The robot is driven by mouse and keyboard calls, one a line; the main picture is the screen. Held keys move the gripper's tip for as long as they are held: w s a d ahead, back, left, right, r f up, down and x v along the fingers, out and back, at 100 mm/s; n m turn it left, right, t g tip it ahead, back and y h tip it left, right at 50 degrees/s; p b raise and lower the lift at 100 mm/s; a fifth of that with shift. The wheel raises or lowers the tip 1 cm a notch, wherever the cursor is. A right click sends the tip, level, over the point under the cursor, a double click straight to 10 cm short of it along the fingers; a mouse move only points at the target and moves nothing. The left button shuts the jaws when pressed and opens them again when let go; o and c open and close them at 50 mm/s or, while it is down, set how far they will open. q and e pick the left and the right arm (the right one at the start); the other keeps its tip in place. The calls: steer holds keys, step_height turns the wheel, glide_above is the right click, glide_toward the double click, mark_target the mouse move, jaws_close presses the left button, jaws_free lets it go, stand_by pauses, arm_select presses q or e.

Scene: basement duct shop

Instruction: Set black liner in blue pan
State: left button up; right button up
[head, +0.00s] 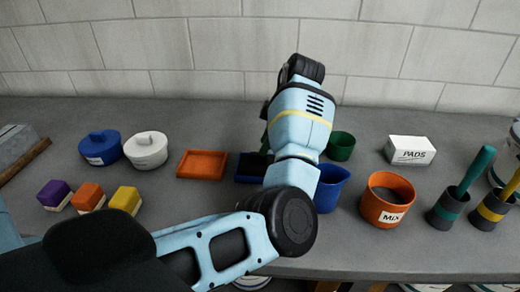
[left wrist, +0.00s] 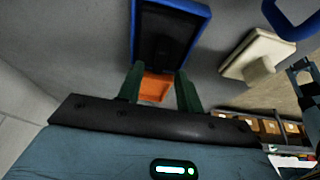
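The blue pan (head: 246,168) sits on the grey bench, partly hidden behind my left arm. It shows more fully in the left wrist view (left wrist: 205,12), with its rim all round. A black rectangle (left wrist: 163,38) fills its inside and looks like the black liner; I cannot tell whether it lies fully flat. No other black liner shows. My left gripper (left wrist: 159,86) has its two green fingers apart, with nothing seen held between them. My right gripper is not in view.
An orange tray (head: 202,164) lies left of the pan. A blue jug (head: 330,188), orange pot (head: 386,200) and green cup (head: 341,146) stand to the right. A cream block with a handle (left wrist: 258,55) lies near the pan. Lidded pots (head: 146,150) stand at left.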

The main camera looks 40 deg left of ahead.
arm_select(q)
steer(key=p+v, duration=0.1)
steer(key=v, duration=0.6)
